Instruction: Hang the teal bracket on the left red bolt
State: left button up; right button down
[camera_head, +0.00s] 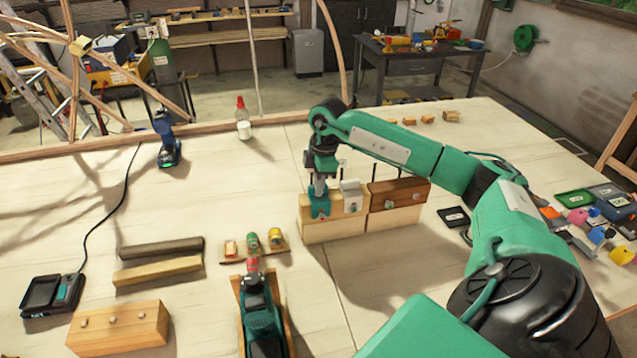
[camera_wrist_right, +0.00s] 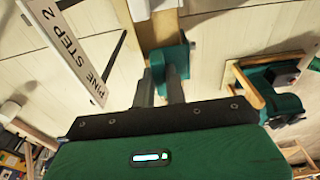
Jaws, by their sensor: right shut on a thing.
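The teal bracket (camera_head: 320,206) is at the left end of the front face of a two-part wooden block (camera_head: 346,205), pale on the left and dark on the right. My right gripper (camera_head: 319,186) comes down on it from above and is shut on it. In the right wrist view the teal bracket (camera_wrist_right: 172,62) shows between the two fingers (camera_wrist_right: 160,88). A small reddish spot shows on the bracket's front; I cannot tell whether it is the left red bolt or whether the bracket hangs on it. My left gripper is not in view.
A grey-white bracket (camera_head: 351,194) sits just right of the teal one. A green tool (camera_head: 260,315) lies in a wooden cradle in front.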

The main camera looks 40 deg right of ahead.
jog(key=shift+f, duration=0.25)
jog(key=c, duration=1.4)
grip_release()
jog(key=shift+o, duration=0.2)
jog(key=shift+r, duration=0.15)
jog(key=shift+r+p, duration=2.4)
jog(key=shift+r, duration=1)
